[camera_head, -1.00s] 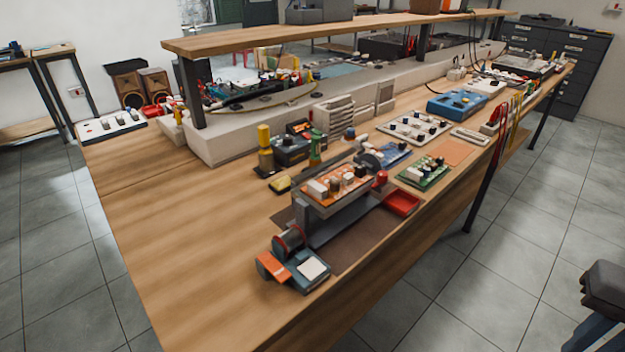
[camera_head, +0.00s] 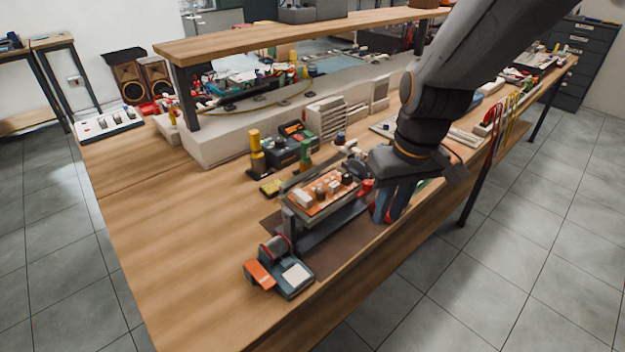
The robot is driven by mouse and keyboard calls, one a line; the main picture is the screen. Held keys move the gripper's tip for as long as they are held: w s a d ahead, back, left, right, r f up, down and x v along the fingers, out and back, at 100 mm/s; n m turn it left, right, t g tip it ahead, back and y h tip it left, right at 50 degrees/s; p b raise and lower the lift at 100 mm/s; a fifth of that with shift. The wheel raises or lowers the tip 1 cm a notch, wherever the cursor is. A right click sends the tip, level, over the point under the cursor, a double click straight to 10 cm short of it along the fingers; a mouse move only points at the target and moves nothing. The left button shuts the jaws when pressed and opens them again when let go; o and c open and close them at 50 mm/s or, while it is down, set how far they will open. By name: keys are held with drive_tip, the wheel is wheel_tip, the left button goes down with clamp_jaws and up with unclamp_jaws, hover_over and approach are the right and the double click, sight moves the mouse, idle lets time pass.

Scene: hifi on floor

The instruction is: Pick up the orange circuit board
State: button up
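The orange circuit board (camera_head: 325,193), with several parts on top, is held raised in a grey holder (camera_head: 329,226) on a brown mat on the wooden bench. My gripper (camera_head: 386,215) is just right of the board, pointing down over the mat's right side. It looks apart from the board. Its fingers show from the side and partly overlap, so I cannot tell how far apart they are. My arm reaches in from the upper right and hides the green and blue boards behind it.
A grey and orange tool (camera_head: 281,270) stands in front of the holder. Yellow and green bottles (camera_head: 256,152) and a dark box (camera_head: 288,149) stand behind it. A long shelf (camera_head: 300,35) runs above the back of the bench.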

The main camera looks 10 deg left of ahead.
sight(303, 194)
drive_tip(key=w+a+r+n+y+p, duration=0.1)
drive_tip(key=a+r+n+p, duration=0.2)
drive_tip(key=a, duration=0.4)
drive_tip(key=w+a+r+n+p, duration=0.1)
drive_tip(key=a+r+n+p, duration=0.1)
drive_tip(key=a+r, duration=0.45)
drive_tip(key=shift+t, duration=0.4)
drive_tip(key=shift+a+p+x, duration=0.25)
drive_tip(key=shift+a+x, duration=0.05)
drive_tip(key=shift+x, duration=1.3)
drive_tip(key=shift+a+p+x, duration=0.3)
drive_tip(key=shift+x, duration=1.3)
drive_tip(key=shift+a+p+x, duration=0.25)
drive_tip(key=shift+a+x, duration=0.05)
drive_tip(key=shift+x, duration=1.35)
drive_tip(key=shift+s+r, duration=0.15)
drive_tip(key=shift+s, duration=0.05)
clamp_jaws()
